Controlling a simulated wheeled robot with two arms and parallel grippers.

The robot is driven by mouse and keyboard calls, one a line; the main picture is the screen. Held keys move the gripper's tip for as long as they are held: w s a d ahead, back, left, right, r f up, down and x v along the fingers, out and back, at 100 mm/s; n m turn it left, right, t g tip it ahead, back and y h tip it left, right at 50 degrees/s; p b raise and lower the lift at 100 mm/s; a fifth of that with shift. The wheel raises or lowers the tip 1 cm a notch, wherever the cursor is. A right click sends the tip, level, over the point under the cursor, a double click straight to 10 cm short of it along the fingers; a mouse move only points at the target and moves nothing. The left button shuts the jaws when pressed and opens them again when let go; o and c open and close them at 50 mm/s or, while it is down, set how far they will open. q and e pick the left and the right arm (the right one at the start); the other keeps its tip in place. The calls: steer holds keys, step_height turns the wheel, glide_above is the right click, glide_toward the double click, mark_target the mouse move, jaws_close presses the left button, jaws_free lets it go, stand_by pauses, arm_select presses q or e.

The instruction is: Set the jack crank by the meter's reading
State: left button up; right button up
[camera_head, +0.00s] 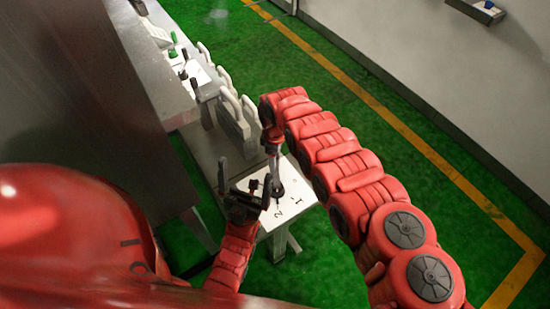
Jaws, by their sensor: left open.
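A white panel (292,211) with the black marks "1" and "2" lies on a grey stand, below the middle of the head view. Small dark parts (254,186) show over its left side; I cannot tell whether they are the jack crank. My left gripper (245,177) is open, its two dark fingers spread at the panel's left edge. I see no clear contact. My right arm curves over from the right, and its end (275,172) points down at the panel. Its fingers are too small to read. I cannot make out a meter or its reading.
A grey bench (199,91) with a white sheet, dark knobs and a green part (173,37) runs up the left. Pale upright plates (233,118) stand beside it. A large dark grey wall or cabinet (85,95) fills the left. Green floor (330,95) lies open to the right.

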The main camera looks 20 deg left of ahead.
jaws_close()
stand_by(1.2)
